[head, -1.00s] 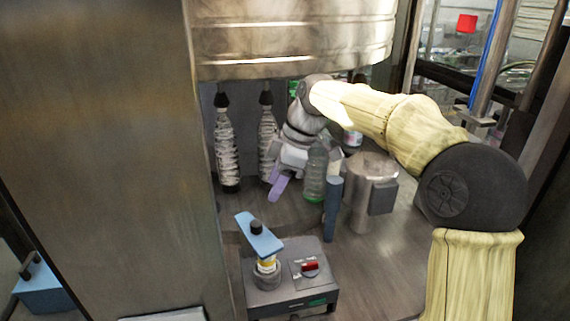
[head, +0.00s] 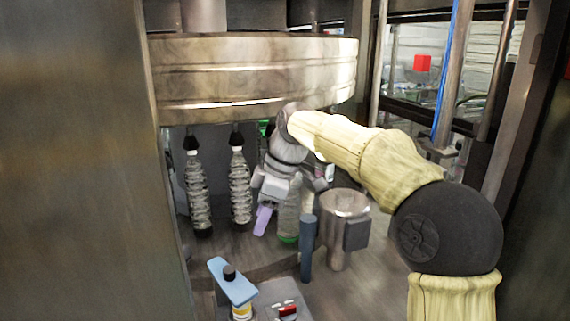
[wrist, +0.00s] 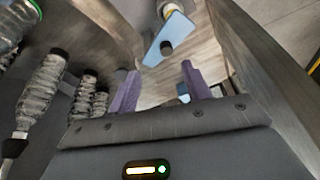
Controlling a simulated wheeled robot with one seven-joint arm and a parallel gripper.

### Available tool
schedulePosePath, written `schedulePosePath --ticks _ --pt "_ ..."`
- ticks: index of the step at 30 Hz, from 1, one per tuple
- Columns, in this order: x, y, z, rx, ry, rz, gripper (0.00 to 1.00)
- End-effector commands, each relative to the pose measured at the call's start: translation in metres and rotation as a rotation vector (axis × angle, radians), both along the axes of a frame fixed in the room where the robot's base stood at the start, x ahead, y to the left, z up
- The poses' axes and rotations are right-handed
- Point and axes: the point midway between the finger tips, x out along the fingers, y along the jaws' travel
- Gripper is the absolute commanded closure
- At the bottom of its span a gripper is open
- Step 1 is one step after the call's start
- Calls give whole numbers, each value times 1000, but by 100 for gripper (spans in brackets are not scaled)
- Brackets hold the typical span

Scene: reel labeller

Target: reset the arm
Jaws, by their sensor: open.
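My gripper (head: 268,215) is in the middle of the head view, below the wide round metal drum (head: 255,80). Its purple fingers are apart in the wrist view (wrist: 158,92), with nothing between them. A clear bottle with a green base (head: 288,215) stands just behind and right of the gripper in the head view; I cannot tell whether they touch. My arm reaches in from the right.
Clear ribbed bottles (head: 198,195) hang or stand left of the gripper. A metal cylinder (head: 345,215) and a blue post (head: 308,248) stand to its right. A blue lever (head: 232,282) with a red switch (head: 287,311) beside it is in front. A wide metal panel (head: 75,160) fills the left.

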Motion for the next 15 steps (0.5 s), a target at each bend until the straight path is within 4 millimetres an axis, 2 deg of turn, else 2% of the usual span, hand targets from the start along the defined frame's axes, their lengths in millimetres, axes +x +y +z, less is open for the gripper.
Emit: schedulePosePath --ticks 3,8,15 --pt "-5 -17 -33 -57 15 -167 51" --pt "-14 -50 -76 -114 29 -419 51" --pt "-42 -110 -135 -162 38 -793 51"
